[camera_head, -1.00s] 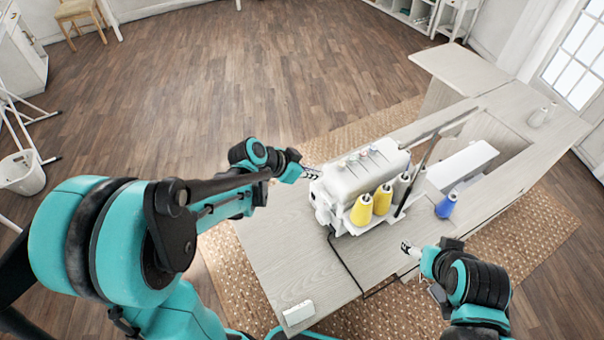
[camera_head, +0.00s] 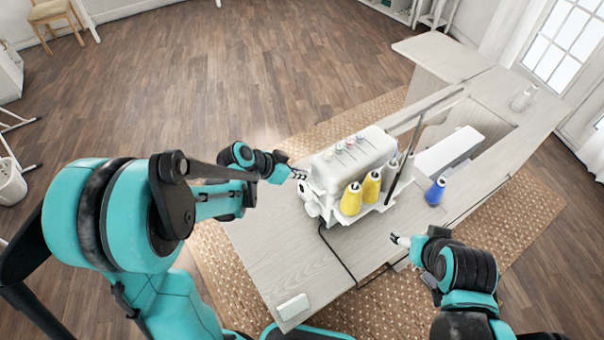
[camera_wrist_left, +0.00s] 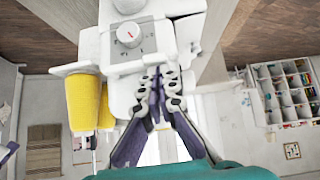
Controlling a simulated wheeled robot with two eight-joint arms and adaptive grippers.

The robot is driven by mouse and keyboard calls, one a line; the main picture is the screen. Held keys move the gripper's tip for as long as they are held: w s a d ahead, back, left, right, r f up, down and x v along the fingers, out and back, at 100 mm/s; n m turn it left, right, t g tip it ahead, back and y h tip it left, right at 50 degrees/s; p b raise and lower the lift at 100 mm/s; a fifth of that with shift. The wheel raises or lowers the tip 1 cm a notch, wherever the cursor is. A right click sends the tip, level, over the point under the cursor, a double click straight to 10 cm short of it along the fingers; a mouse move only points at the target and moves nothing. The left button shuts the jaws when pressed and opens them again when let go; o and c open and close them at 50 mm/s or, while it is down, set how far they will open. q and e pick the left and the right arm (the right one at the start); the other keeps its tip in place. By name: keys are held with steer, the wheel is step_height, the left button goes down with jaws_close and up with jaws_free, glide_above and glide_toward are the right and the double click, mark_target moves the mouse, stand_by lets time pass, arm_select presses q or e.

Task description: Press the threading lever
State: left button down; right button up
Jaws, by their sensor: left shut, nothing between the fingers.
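A white sewing machine (camera_head: 350,165) stands on the light wood cabinet top, with yellow thread cones on its near side. My left gripper (camera_head: 300,174) is at the machine's upper left end, its fingers shut and empty. In the left wrist view the left gripper's fingertips (camera_wrist_left: 159,72) are together, close against the white machine body (camera_wrist_left: 150,48) beside a round dial (camera_wrist_left: 130,35). I cannot tell whether they touch it. I cannot make out the threading lever. My right gripper (camera_head: 400,240) is over the front of the cabinet, apart from the machine; its finger gap is too small to judge.
A yellow cone (camera_head: 351,200) and a blue cone (camera_head: 435,191) stand near the machine. A small white box (camera_head: 293,307) lies at the cabinet's near left corner. The cabinet (camera_head: 290,250) has bare top left of the machine. Pale bottles (camera_head: 521,98) stand at the far right.

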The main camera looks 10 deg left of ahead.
arm_select(q)
steer(key=shift+w+f, duration=0.1)
steer(key=shift+f, duration=0.1)
steer(key=f+g+h+b, duration=0.1)
steer(key=f+n+h+b, duration=0.1)
steer(key=b, duration=0.1)
steer(key=f+n+g+h+b, duration=0.1)
steer(key=shift+w+a+g+b, duration=0.2)
steer(key=shift+a+g+b, duration=0.05)
steer(key=shift+g+b, duration=0.1)
steer(key=shift+r, duration=0.15)
steer(key=shift+r+p, duration=0.6)
steer(key=shift+r, duration=0.1)
